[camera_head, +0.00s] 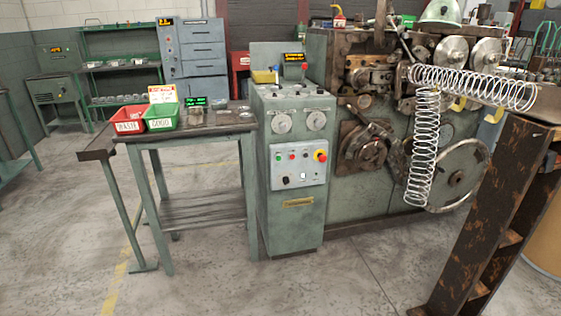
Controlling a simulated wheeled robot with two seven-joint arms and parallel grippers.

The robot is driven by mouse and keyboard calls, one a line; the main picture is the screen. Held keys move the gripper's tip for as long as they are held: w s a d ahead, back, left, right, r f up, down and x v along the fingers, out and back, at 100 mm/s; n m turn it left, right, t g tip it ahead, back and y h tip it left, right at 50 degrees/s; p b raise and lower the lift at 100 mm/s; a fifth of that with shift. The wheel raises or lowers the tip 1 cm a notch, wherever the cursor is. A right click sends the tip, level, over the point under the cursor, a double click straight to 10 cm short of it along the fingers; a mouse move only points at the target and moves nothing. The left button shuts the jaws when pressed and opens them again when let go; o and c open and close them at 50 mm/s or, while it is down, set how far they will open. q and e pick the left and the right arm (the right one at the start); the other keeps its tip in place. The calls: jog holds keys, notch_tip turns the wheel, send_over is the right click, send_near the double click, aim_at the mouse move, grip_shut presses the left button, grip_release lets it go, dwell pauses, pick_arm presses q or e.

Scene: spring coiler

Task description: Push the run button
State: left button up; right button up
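The control panel (299,180) is a light plate on the front of the green control cabinet (297,222), in the middle of the picture. A small white button (303,175) is lower down. The labels are too small to read, so I cannot tell which is the run button. Neither of my grippers shows in this view.
A green table (200,130) with a red bin (128,119) and a green bin (161,116) stands left of the cabinet. The coiler (356,200) with long springs (423,148) and a rusty stand (490,215) are right. Floor in front is clear.

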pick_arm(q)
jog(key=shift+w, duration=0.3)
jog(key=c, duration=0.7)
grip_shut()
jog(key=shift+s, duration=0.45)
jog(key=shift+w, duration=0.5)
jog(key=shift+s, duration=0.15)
